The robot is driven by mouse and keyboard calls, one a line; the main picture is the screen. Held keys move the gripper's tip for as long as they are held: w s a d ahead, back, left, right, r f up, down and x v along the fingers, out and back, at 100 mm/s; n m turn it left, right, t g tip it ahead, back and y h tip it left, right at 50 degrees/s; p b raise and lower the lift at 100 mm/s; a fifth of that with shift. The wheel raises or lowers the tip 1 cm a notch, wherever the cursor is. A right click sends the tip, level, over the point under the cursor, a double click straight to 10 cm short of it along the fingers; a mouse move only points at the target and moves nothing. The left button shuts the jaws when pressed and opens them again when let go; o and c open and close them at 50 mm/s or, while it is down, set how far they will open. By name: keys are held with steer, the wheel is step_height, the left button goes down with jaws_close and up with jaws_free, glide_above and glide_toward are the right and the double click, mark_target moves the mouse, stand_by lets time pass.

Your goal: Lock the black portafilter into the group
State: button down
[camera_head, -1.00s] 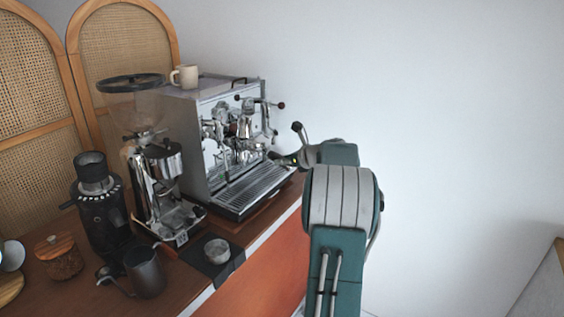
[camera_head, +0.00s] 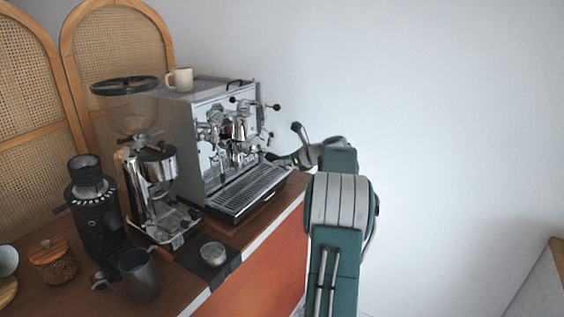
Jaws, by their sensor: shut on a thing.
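The espresso machine (camera_head: 204,145) stands on the counter, with its chrome group (camera_head: 238,127) on the front face. My gripper (camera_head: 272,157) reaches in from the right, at about group height, in front of the machine. It is shut on the black portafilter (camera_head: 264,154), of which only a small dark part of the handle shows at the fingertips. The portafilter's head is hard to separate from the chrome parts, and I cannot tell whether it is seated in the group.
The drip tray (camera_head: 243,191) lies below the group. A tall grinder (camera_head: 150,175), a black grinder (camera_head: 97,210), a dark pitcher (camera_head: 139,273) and a small metal cup (camera_head: 213,254) stand to the left. A mug (camera_head: 180,79) sits on the machine. Free space lies right of the counter.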

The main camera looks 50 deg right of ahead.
steer(key=shift+d+r, duration=0.1)
steer(key=shift+d, duration=0.05)
steer(key=shift+w+d+n+y, duration=0.15)
steer(key=shift+d+n+y, duration=0.45)
steer(key=shift+c, duration=1.1)
jaws_free()
steer(key=v, duration=1.2)
